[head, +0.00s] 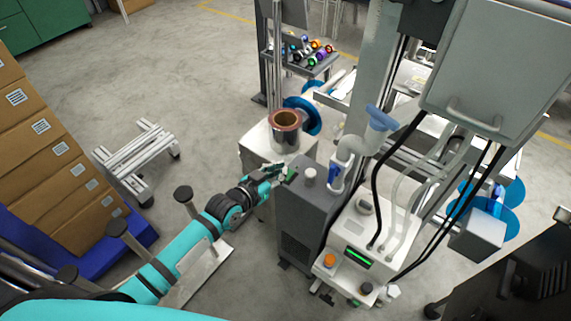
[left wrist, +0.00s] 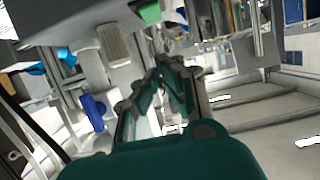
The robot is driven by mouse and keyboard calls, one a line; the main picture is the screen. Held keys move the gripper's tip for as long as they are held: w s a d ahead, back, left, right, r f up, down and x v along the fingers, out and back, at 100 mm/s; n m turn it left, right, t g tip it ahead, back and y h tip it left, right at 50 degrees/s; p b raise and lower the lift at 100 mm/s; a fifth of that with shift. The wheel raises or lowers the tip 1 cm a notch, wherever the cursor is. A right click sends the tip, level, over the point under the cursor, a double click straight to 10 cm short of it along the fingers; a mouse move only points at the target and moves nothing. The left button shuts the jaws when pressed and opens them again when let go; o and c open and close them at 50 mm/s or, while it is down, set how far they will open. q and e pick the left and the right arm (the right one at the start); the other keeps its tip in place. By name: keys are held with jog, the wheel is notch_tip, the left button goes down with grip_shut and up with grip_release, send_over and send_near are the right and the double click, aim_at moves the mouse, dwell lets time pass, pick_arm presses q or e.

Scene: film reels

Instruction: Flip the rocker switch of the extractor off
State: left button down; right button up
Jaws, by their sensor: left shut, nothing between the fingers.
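The extractor (head: 302,225) is a dark grey cabinet with a white jointed hose and a blue hood (head: 381,118). On its top, near the left edge, is a small green rocker switch (head: 291,175), beside a pale round knob (head: 309,175). The switch also shows in the left wrist view (left wrist: 150,11), at the top, beyond my fingertips. My left gripper (head: 279,170) is shut and empty, just left of the switch. Its closed fingers show in the left wrist view (left wrist: 165,68). A gap seems to remain between fingertips and switch; I cannot tell which way the rocker is tilted. My right gripper is out of view.
A white cabinet carrying a metal can with a copper-coloured core (head: 286,130) stands behind the gripper. A white machine with a green display (head: 358,256) stands right of the extractor. Stacked cartons (head: 45,150) are at left.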

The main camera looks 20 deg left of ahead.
pick_arm(q)
jog(key=s+a, duration=0.2)
jog(key=s, duration=0.4)
jog(key=shift+a+r, duration=0.15)
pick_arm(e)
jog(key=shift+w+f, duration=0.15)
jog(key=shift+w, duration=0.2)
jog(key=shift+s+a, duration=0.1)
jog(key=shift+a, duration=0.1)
